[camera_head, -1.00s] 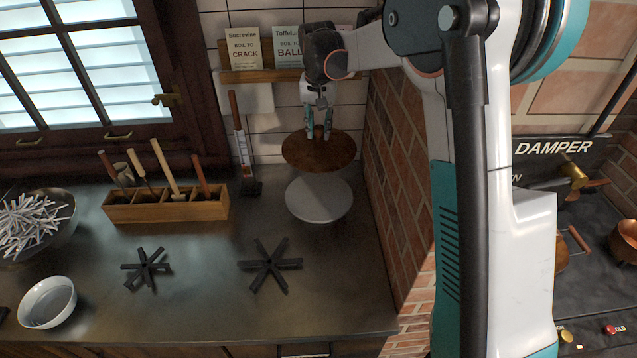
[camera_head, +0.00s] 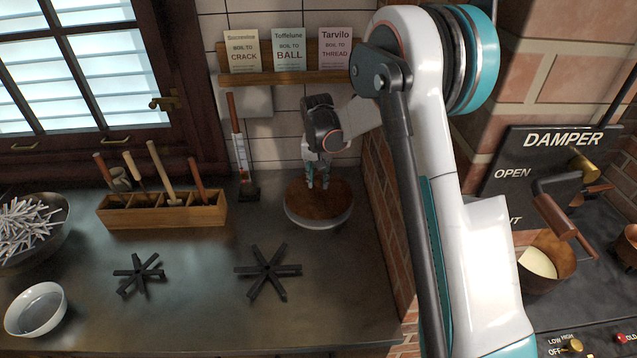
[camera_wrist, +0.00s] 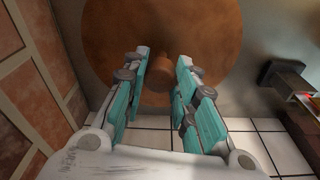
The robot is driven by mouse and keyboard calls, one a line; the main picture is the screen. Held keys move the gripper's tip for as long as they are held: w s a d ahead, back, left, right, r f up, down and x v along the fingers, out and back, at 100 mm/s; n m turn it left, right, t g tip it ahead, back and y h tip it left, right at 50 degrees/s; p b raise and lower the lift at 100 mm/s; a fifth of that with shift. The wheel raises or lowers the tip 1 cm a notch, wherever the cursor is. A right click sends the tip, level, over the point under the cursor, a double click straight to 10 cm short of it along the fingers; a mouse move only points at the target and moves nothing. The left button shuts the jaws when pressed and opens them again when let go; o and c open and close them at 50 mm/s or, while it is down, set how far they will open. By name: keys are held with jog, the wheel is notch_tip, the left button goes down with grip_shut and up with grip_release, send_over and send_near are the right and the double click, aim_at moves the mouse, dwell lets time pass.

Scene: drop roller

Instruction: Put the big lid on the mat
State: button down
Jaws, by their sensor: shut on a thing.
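The big lid (camera_head: 318,205) is a round brown disc with a knob, at the right back of the counter. It lies level over a pale round disc, seemingly the mat (camera_head: 316,225), whose rim shows along the front. Whether the lid touches it or hovers just above, I cannot tell. My gripper (camera_head: 317,184) points down at the lid's middle, shut on its knob. In the wrist view, my gripper (camera_wrist: 160,82) has its teal fingers on both sides of the round knob, and the lid (camera_wrist: 205,35) fills the upper middle.
A brick wall (camera_head: 383,190) stands close on the right, a tiled wall behind. A small brush (camera_head: 243,165) leans left of the lid. A wooden tool box (camera_head: 165,211), two black star-shaped trivets (camera_head: 268,270) and bowls (camera_head: 36,309) are farther left.

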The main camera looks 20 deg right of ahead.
jog(key=shift+f, duration=0.95)
jog(key=shift+r, duration=0.1)
jog(key=c, duration=1.7)
grip_release()
jog(key=shift+f, duration=0.2)
jog(key=o, duration=0.4)
jog(key=shift+r, duration=0.1)
